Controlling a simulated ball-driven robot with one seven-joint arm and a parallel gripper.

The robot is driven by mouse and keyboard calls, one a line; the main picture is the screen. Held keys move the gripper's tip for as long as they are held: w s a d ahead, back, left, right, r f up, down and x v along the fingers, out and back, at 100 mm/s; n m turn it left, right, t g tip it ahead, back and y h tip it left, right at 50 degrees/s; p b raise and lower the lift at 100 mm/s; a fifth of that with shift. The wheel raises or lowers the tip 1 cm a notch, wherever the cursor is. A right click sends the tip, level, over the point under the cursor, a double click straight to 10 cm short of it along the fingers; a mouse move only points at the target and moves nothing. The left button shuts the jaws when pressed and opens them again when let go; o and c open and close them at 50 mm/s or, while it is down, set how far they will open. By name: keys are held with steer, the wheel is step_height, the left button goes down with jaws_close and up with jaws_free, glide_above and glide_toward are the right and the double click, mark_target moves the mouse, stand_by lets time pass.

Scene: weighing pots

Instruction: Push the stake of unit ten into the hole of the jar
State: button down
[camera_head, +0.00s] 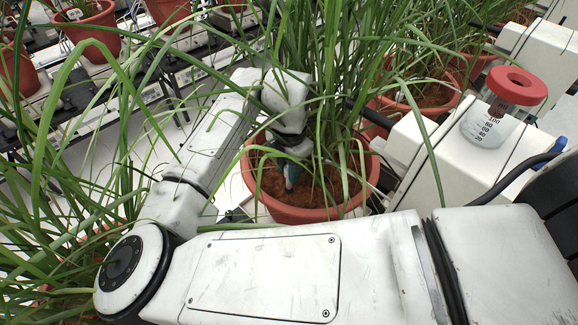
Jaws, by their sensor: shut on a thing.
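The jar (486,125) is clear with graduation marks, and stands upright on a white unit at the right. Its red lid (517,86) has a round dark hole in the top. My gripper (290,162) points down into a terracotta pot (311,214) in the middle, among the grass leaves. It is shut on a small blue-green piece that looks like the stake (291,178), low over or in the brown soil. Leaves and the gripper hide much of it, and I cannot tell whether its tip is in the soil. No unit number is readable.
Long grass leaves hang over my arm and the pot. White units (471,167) stand to the right of the pot, with a black cable (515,178) curving beside them. More potted plants (93,26) stand at the back left and behind.

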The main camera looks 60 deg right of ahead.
steer(key=shift+r+p, duration=0.7)
stand_by(0.3)
steer(key=shift+r+p, duration=2.4)
steer(key=shift+p, duration=0.25)
steer(key=shift+r, duration=1)
steer(key=shift+w, duration=0.1)
